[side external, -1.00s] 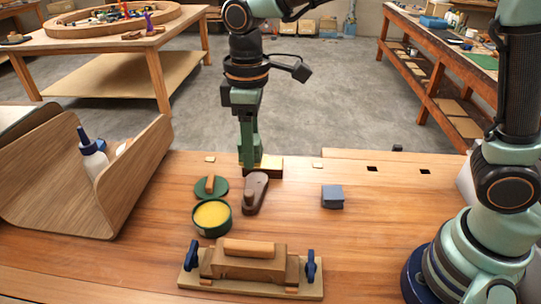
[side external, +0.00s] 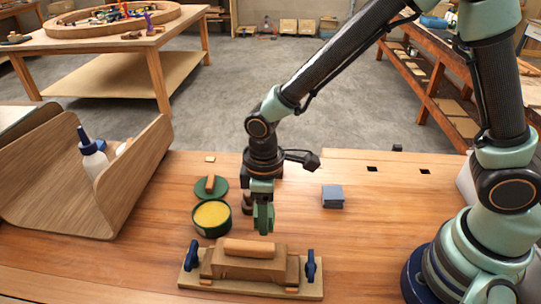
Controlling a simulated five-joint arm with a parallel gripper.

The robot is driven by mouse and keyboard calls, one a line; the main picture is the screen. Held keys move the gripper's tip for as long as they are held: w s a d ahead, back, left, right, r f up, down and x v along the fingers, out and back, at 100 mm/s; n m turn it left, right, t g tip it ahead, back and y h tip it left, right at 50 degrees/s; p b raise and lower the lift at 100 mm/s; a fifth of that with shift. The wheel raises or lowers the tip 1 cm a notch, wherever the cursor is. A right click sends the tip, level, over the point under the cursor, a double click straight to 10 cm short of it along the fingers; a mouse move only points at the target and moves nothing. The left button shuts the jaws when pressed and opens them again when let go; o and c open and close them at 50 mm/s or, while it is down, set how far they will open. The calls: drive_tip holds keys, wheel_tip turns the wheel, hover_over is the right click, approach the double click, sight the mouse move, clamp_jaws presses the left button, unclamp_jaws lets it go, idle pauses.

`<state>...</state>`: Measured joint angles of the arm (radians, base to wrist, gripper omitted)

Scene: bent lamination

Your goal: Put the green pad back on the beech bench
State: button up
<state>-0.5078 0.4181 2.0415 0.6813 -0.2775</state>
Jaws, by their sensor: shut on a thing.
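My gripper (side external: 263,222) points down over the beech bench (side external: 380,235), right of the yellow tin and behind the clamped form. Its jaws are shut on a small dark green piece, which I take to be the green pad (side external: 263,218). The pad is hard to separate from the green fingers. It appears to be held just above the bench top; the exact gap cannot be told. The bench is a broad wooden top with dark square holes towards the back.
The clamped wooden form (side external: 252,268) with blue knobs is close in front. The open yellow tin (side external: 211,217), a green disc with a wooden grip (side external: 211,187) and a partly hidden brown tool (side external: 247,203) are left. A blue-grey block (side external: 332,197) is right. Bench between block and form is clear.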

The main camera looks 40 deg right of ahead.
sight(265, 239)
drive_tip(key=shift+f, duration=2.55)
drive_tip(key=shift+f, duration=0.15)
drive_tip(key=o, duration=1.2)
wheel_tip(265, 239, up, 12)
drive_tip(key=shift+f, duration=0.25)
drive_tip(key=shift+w+d+r, duration=0.1)
drive_tip(key=shift+d+r, duration=0.05)
drive_tip(key=shift+r, duration=0.45)
drive_tip(key=s+d+r+m+t, duration=0.1)
drive_tip(key=d+r+m+t, duration=0.1)
drive_tip(key=d, duration=0.4)
drive_tip(key=s+d+r+m+t, duration=0.1)
drive_tip(key=s+d+r+m, duration=0.1)
drive_tip(key=d+r+m, duration=0.2)
drive_tip(key=s+d+r+m+t, duration=0.1)
drive_tip(key=d+r+m+t, duration=0.1)
drive_tip(key=d+r, duration=0.4)
drive_tip(key=shift+s+d+m+t, duration=0.15)
drive_tip(key=shift+d+m, duration=0.1)
drive_tip(key=shift+d, duration=0.3)
drive_tip(key=shift+s+d+m+t, duration=0.15)
drive_tip(key=shift+d+m, duration=0.1)
drive_tip(key=shift+d, duration=0.25)
